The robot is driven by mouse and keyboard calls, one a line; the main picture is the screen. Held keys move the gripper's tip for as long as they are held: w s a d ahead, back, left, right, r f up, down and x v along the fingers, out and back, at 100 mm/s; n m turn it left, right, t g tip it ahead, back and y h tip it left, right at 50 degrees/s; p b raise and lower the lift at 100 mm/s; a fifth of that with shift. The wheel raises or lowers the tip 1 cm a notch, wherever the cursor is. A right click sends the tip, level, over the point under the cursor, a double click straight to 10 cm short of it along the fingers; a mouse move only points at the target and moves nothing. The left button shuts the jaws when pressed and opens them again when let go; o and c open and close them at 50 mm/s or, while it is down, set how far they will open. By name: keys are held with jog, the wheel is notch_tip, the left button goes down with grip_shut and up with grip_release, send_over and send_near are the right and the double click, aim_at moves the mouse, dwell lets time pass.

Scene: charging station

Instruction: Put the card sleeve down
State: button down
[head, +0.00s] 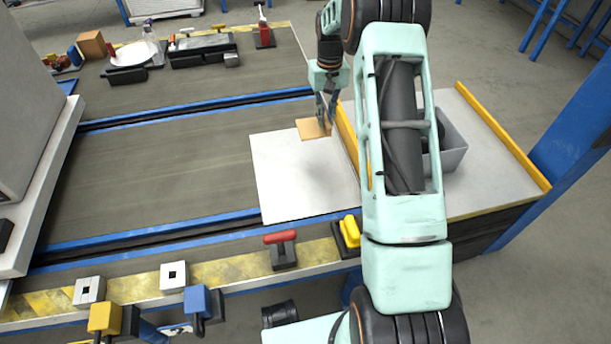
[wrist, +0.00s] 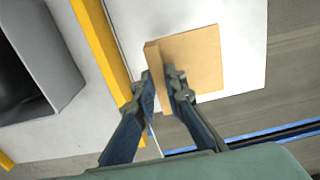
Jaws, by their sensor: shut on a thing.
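The card sleeve (head: 311,129) is a flat tan piece seen over the white sheet (head: 290,180) in the head view. In the wrist view the sleeve (wrist: 192,62) shows as a tan square with a raised edge on its left side. My gripper (wrist: 162,78) is shut on that raised edge. I cannot tell exactly how high the sleeve is above the sheet.
A yellow rail (head: 347,137) runs along the sheet's right side. A grey bin (head: 452,147) stands beyond it, partly behind my arm. Red (head: 281,240) and yellow (head: 350,231) handled clamps sit at the front edge. The belt area left of the sheet is clear.

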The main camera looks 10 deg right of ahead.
jog(key=s+a+f+b, duration=0.1)
jog(key=s+f, duration=0.1)
jog(key=s, duration=0.1)
jog(key=s+a+f+b, duration=0.1)
jog(key=s+a+f, duration=0.1)
jog(key=s+f, duration=0.1)
jog(key=s+a+f+b, duration=0.1)
jog(key=s+f, duration=0.2)
jog(key=s, duration=0.2)
jog(key=shift+a, duration=0.3)
jog(key=shift+s+a+f, duration=0.25)
jog(key=shift+s+f, duration=0.3)
jog(key=shift+f, duration=0.05)
jog(key=shift+s+a+f+b, duration=0.1)
jog(key=shift+s+f+b, duration=0.1)
jog(key=shift+f+b, duration=1.15)
jog(key=shift+f+p, duration=0.35)
jog(key=shift+f, duration=0.15)
jog(key=c, duration=2)
grip_release()
